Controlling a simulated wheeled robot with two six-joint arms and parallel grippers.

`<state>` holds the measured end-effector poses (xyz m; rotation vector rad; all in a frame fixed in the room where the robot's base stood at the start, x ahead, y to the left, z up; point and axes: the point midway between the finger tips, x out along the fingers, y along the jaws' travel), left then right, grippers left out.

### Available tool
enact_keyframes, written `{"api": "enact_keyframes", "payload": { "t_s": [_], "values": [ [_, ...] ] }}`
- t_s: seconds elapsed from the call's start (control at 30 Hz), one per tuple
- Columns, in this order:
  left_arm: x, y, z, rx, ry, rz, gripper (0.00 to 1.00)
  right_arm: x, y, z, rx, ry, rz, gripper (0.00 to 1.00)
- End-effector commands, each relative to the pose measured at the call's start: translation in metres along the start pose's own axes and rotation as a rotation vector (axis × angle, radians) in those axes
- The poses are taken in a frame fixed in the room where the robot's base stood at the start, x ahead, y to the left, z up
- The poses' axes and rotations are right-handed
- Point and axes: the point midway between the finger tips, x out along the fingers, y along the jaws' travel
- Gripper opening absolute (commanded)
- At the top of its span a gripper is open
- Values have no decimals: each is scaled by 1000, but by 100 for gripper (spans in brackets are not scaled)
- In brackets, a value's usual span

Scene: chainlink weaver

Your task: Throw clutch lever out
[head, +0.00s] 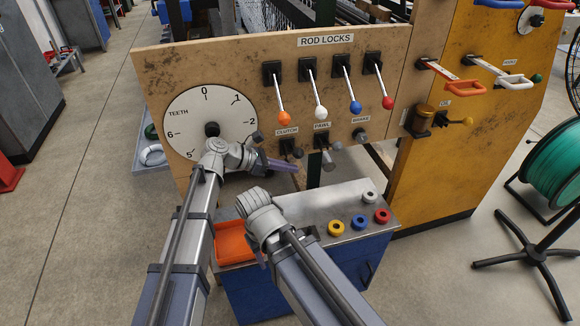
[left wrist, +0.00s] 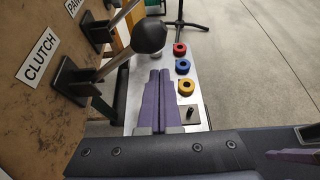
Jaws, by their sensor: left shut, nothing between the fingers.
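The clutch lever (head: 298,153) sits under the CLUTCH label on the wooden panel, small and dark in the head view. In the left wrist view its black ball knob (left wrist: 149,36) is large, on a metal rod that sticks out from a black bracket (left wrist: 70,82) beside the label. My left gripper (head: 294,167) is shut and empty, its purple fingers just below the knob in the head view. Its fingers (left wrist: 160,78) also show shut in the left wrist view; I cannot tell whether they touch the lever. My right gripper is mostly hidden behind its own wrist, low in the head view.
The pawl lever (head: 327,160) hangs close on the right. Rod-lock levers with orange (head: 285,118), white, blue and red knobs are above. A dial (head: 190,110) is at left. Below stands a blue cabinet (head: 300,285) with an orange tray (head: 232,243) and coloured rings on top.

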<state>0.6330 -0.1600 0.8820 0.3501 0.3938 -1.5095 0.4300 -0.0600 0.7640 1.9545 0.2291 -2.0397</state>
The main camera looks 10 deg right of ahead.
Motion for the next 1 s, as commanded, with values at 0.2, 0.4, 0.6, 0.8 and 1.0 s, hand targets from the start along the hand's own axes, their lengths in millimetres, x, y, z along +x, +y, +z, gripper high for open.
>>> {"api": "enact_keyframes", "payload": {
  "t_s": [0.2, 0.4, 0.6, 0.8, 1.0],
  "values": [
    [-14, 0, -11, -2, 0, 4, 0, 3, 0, 0, 0, 0, 0, 50],
    [-49, 2, -10, -2, -1, 3, 0, -13, 1, 1, 0, 0, 0, 50],
    [-80, 3, -11, -1, 0, 2, 0, -26, 2, 2, 0, 0, 0, 50],
    [-94, 4, -13, -1, 0, 1, 0, -31, 3, 2, 0, 0, 0, 50],
    [-96, 4, -14, 0, 0, 0, 0, -31, 3, 2, 0, 0, 0, 50]
  ]
}}
